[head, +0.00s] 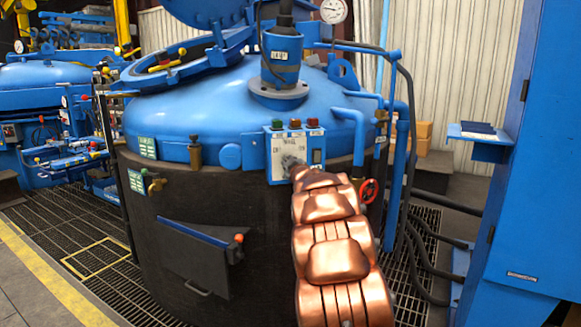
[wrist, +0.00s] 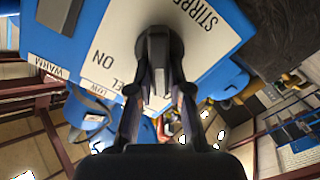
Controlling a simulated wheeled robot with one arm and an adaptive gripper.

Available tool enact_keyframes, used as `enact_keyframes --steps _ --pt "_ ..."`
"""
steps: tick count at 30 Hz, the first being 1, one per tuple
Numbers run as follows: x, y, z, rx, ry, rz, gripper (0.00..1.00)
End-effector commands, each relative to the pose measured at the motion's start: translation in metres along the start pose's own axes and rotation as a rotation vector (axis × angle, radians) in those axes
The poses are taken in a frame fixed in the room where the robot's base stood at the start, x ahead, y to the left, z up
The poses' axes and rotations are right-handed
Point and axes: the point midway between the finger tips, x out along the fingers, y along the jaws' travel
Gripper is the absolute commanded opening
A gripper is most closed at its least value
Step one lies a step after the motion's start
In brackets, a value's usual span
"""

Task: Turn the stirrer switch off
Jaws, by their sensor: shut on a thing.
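The stirrer control box (head: 280,148) is a blue box with a white face on the front of the blue furnace. In the wrist view its white label plate (wrist: 110,40) shows part of "STIRRER" and "ON". The dark round stirrer switch (wrist: 178,45) sits beside these words. My gripper (wrist: 158,72) is shut on the switch, with one finger on each side of its grip. In the head view my gripper (head: 293,166) is at the box's white face, below the lamps. It covers the switch there, and the exact switch position cannot be told.
Green, amber and red lamps (head: 295,123) top the box. A red handwheel (head: 369,190) and blue pipes (head: 390,170) are close on its right. A tall blue cabinet (head: 530,140) stands at the right. Floor grating (head: 110,250) is open at the left.

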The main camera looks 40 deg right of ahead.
Motion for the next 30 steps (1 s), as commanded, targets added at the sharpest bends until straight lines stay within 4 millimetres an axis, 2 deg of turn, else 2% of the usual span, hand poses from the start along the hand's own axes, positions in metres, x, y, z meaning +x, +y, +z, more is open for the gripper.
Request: enact_keyframes --steps 9,24,25,30 --pt "-0.0001 -0.0019 0.0002 -0.109 0.000 0.000 0.00" --pt "-0.0001 -0.0020 -0.0001 -0.127 0.000 -0.001 0.00" --pt "-0.0001 -0.0021 0.0001 -0.127 0.000 -0.001 0.22" --pt "-0.0001 -0.0019 0.0001 -0.126 0.000 0.000 0.39"
